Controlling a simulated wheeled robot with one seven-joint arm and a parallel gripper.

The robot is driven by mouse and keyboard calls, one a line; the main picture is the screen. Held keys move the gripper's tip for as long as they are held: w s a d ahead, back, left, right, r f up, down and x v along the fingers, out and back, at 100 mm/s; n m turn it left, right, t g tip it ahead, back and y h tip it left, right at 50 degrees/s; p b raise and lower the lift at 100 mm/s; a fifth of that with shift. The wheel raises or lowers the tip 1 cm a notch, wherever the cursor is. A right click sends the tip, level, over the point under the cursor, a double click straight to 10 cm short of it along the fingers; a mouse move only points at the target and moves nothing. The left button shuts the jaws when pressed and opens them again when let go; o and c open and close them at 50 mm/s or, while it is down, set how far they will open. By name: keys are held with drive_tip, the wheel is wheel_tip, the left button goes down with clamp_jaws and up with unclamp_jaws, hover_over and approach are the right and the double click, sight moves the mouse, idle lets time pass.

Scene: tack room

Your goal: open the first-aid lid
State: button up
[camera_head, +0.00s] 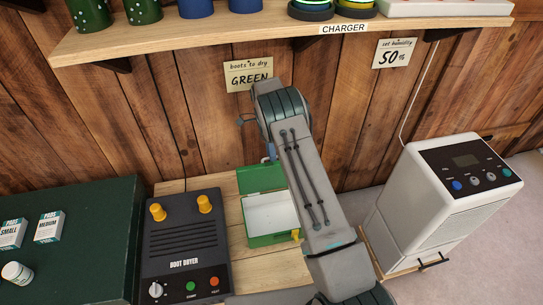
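The green first-aid box (262,241) sits on the wooden bench, right of the boot dryer. Its lid (258,179) stands raised at the back, and the pale inside of the box shows. A small yellow piece is at its front right corner. My grey arm crosses in front of the box's right side and hides part of box and lid. A small blue and grey part of my arm's end (269,152) shows just above the lid. My fingertips are hidden behind the arm, and I cannot tell whether they touch the lid.
A boot dryer (183,243) with yellow pegs stands left of the box. A dark green surface (95,257) farther left holds small cartons and a white jar. A white dehumidifier (445,200) stands at right. A wooden shelf (200,36) runs above, with cards on the wall below.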

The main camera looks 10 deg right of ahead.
drive_tip(key=r, duration=0.4)
drive_tip(key=shift+s+d+r, duration=0.1)
drive_tip(key=shift+d+r, duration=0.1)
drive_tip(key=shift+r, duration=0.1)
drive_tip(key=s+d+r, duration=0.1)
drive_tip(key=d+r, duration=0.1)
drive_tip(key=d, duration=0.1)
drive_tip(key=s+d+r, duration=0.2)
drive_tip(key=d, duration=0.1)
drive_tip(key=s+d+r, duration=0.2)
drive_tip(key=d, duration=0.2)
drive_tip(key=shift+r+p, duration=0.2)
drive_tip(key=shift+p, duration=0.2)
